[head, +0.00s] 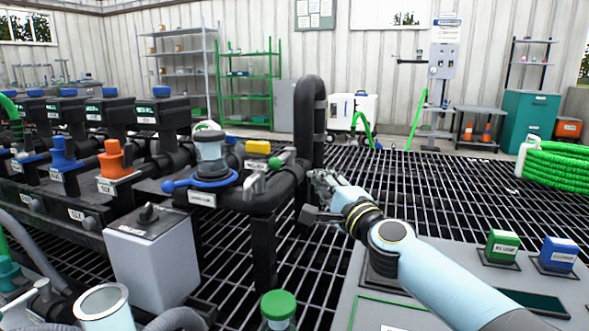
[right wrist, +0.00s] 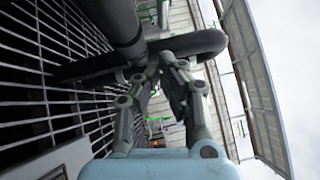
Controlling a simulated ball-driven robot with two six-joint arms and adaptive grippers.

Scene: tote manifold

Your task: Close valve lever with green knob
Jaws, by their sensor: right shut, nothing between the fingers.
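The valve lever (head: 256,181) is a grey handle at the right end of the black manifold. A green knob (head: 275,163) shows at its upper right, beside the tall black pipe. My right gripper (head: 315,177) is to the right of the knob and the pipe, apart from the knob in the picture. In the right wrist view its fingers (right wrist: 166,62) are together and empty, in front of a black pipe (right wrist: 205,43). I cannot make out the green knob in the wrist view. My left gripper is in neither view.
A clear sight glass on a blue ring (head: 212,178), with a blue knob (head: 168,186), is left of the lever. The tall black pipe (head: 311,110) stands close to my right gripper. A grey console (head: 385,310) lies below my right arm. Open grating (head: 430,185) extends right.

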